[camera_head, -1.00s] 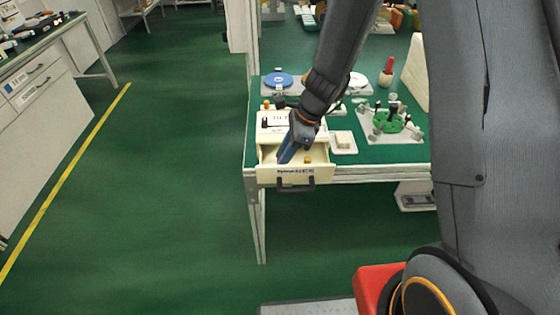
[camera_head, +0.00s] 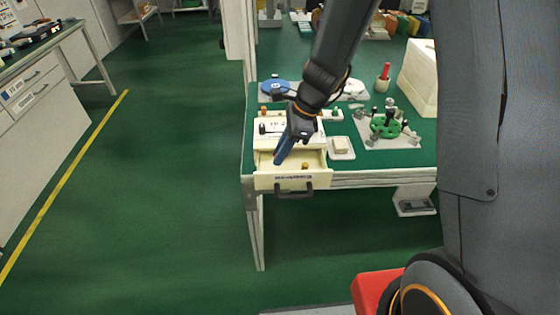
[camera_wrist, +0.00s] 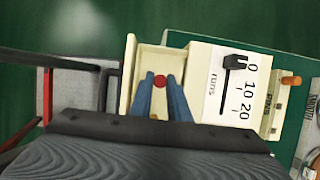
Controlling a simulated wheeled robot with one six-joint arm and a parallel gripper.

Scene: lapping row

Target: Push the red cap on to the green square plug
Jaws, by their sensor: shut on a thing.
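The red cap (camera_wrist: 160,81) is a small round piece between the blue fingertips of my gripper (camera_wrist: 160,84) in the wrist view. The gripper is shut on it. In the head view my gripper (camera_head: 281,157) points down over the left part of an open cream drawer (camera_head: 263,183); the cap cannot be made out there. The drawer also shows below the cap in the wrist view (camera_wrist: 150,55). I cannot make out a green square plug in either view.
A small orange-yellow piece (camera_head: 305,166) lies in the drawer. The drawer's cream box (camera_wrist: 222,95) carries a black slider (camera_wrist: 234,63) and a number scale. A pale tray (camera_head: 341,154) and a green round fixture (camera_head: 382,127) stand to the right. A red handle (camera_head: 385,71) stands farther back.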

